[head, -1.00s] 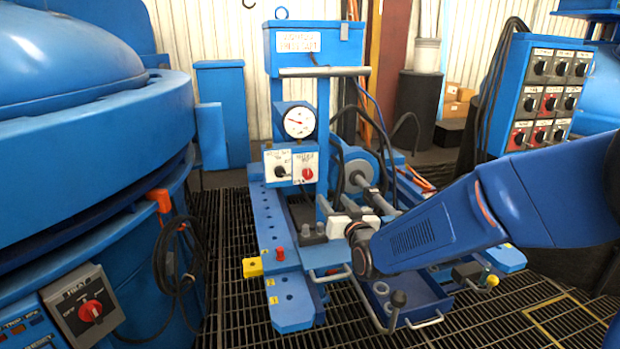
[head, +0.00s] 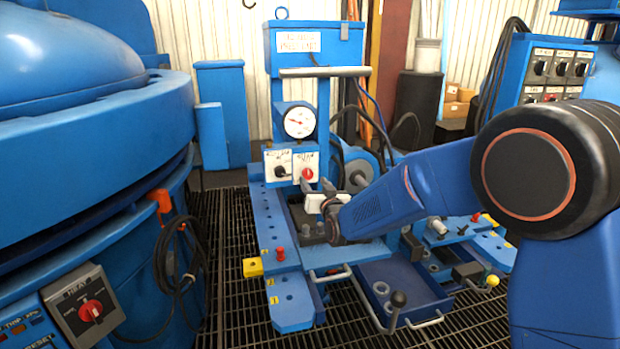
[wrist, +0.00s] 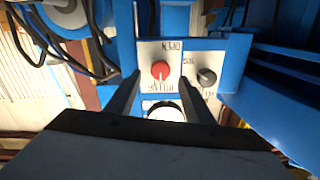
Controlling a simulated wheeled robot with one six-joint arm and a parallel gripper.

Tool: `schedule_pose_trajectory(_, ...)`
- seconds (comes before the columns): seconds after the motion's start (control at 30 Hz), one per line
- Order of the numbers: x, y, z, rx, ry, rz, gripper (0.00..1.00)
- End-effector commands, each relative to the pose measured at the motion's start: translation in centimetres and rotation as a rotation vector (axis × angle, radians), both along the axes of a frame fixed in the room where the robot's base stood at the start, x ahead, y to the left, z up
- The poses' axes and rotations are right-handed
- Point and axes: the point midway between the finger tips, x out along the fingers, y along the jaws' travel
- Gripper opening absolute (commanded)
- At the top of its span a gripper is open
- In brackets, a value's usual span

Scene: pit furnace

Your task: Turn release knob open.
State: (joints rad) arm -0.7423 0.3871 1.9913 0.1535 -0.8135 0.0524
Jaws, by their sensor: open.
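The release knob (head: 306,173) is a red round knob on the right-hand white plate of the blue press stand. It also shows in the wrist view (wrist: 160,69), where the picture is upside down and a pale pointer mark runs downward from it. Lettering on its plate is inverted, with a word like OPEN at the top edge. My gripper (wrist: 161,82) is open, one dark finger on each side of the knob in the picture. In the head view my gripper (head: 314,190) is just in front of and below the plate. Contact cannot be told.
A black knob (head: 282,171) on a second white plate sits beside the red one. A pressure gauge (head: 299,122) is above. A blue tray (head: 420,293) with rings lies low in front. The big blue furnace (head: 90,200) fills the left.

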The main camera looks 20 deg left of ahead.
Motion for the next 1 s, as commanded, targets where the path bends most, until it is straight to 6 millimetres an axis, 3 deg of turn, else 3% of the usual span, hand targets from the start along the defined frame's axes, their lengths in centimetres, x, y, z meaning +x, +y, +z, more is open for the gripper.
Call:
schedule_pose_trajectory(0.3,3.4,2.5,0.0,-0.001,0.001,0.0,0.48)
schedule_pose_trajectory(0.73,4.1,3.0,0.0,0.0,0.0,0.0,0.48)
schedule_pose_trajectory(0.9,4.1,3.0,0.0,0.0,0.0,0.0,0.1)
schedule_pose_trajectory(1.0,4.1,3.0,0.0,0.0,0.0,0.0,0.07)
